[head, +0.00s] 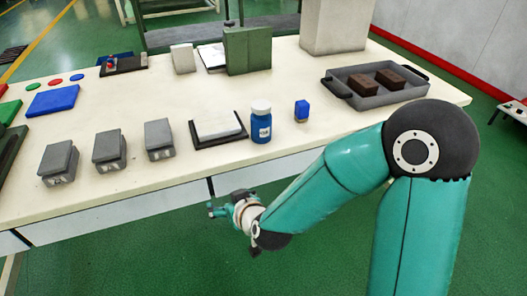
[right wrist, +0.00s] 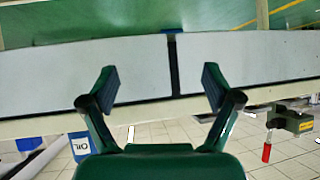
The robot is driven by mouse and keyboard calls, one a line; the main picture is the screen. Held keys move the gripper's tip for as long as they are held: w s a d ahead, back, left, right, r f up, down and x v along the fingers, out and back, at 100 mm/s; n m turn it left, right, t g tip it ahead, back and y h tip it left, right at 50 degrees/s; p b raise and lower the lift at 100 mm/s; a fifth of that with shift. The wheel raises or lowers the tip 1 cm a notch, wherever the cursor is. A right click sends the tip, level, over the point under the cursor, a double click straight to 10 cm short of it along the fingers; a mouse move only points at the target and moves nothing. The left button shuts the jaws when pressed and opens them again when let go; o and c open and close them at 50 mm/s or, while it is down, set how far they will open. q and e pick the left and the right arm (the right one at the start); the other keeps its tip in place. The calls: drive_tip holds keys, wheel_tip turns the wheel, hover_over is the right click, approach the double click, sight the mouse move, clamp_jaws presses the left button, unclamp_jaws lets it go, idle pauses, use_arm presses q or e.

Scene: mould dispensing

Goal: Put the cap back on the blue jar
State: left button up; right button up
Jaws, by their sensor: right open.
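The blue jar (head: 261,127) stands upright near the front edge of the table, with a pale label on its side. My left gripper is not in view.
A grey pan (head: 375,100) holds two brown blocks. Several grey scales (head: 109,151) line the front left.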

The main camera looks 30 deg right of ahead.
use_arm(q)
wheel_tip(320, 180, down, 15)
drive_tip(key=b, duration=1.2)
use_arm(e)
drive_tip(key=s+d+r+m+t+h, duration=0.3)
drive_tip(key=s+d+r+t+h, duration=0.2)
drive_tip(key=d+r, duration=0.4)
drive_tip(key=shift+s+d+r+h, duration=0.15)
drive_tip(key=shift+s+r+h, duration=0.3)
drive_tip(key=shift+r+h, duration=0.3)
drive_tip(key=shift+f, duration=0.1)
